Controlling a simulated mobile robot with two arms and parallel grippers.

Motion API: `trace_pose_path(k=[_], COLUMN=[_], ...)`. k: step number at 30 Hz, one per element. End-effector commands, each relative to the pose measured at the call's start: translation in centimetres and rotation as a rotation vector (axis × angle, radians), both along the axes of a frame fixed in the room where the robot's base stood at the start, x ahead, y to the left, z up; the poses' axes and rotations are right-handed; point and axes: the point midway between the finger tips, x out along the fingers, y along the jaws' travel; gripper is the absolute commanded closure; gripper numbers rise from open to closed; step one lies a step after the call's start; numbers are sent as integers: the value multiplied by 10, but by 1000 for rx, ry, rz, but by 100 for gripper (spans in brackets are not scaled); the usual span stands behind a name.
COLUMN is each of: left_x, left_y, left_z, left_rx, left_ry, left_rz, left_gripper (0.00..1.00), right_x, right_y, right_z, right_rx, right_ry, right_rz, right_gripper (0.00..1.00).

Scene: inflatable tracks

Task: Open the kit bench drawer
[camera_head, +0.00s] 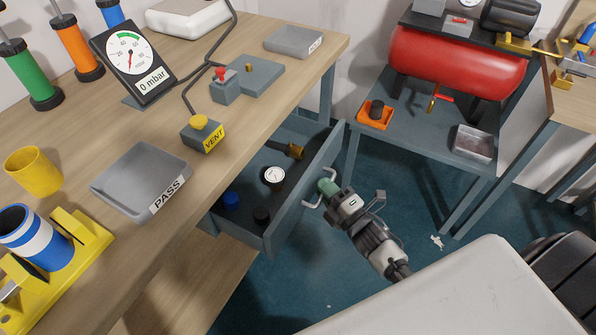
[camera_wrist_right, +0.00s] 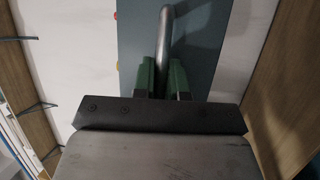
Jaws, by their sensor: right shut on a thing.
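The kit bench drawer (camera_head: 303,196) stands pulled out from under the wooden bench, with its inside in view. Inside it are a round gauge (camera_head: 273,177), a brass fitting (camera_head: 294,151), a blue cap (camera_head: 231,200) and a black cap (camera_head: 262,215). My right gripper (camera_head: 327,187) is at the drawer front, with its green fingers shut on the metal handle (camera_head: 312,204). In the right wrist view the handle bar (camera_wrist_right: 165,50) runs between the green fingers (camera_wrist_right: 161,78), against the grey drawer front. My left gripper is not in view.
The bench top (camera_head: 130,240) holds a PASS tray (camera_head: 140,180), a VENT button box (camera_head: 203,134), a pressure gauge (camera_head: 133,62) and a yellow mug (camera_head: 34,171). A grey stand with a red tank (camera_head: 455,65) is right of the drawer. Blue floor (camera_head: 400,200) lies between.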

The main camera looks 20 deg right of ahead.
Motion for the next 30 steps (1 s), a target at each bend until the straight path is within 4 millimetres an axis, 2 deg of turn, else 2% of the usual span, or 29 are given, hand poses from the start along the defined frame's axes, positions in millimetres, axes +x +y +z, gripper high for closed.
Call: trace_pose_path(k=[1, 6, 15, 21, 30], left_x=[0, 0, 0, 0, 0], left_y=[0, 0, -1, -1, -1], left_z=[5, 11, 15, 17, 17], left_rx=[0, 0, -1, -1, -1], left_ry=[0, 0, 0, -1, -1], left_rz=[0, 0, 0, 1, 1], left_gripper=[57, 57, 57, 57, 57], right_x=[-13, -48, -90, -104, -107], right_y=[-10, -36, -70, -80, -84], right_z=[0, -1, -1, -1, -1], right_rx=[-3, -3, 0, 0, 1], right_ry=[8, 7, 4, 3, 1], right_rz=[-2, -1, -1, -2, -1], right_gripper=[100, 100, 100, 100, 100])
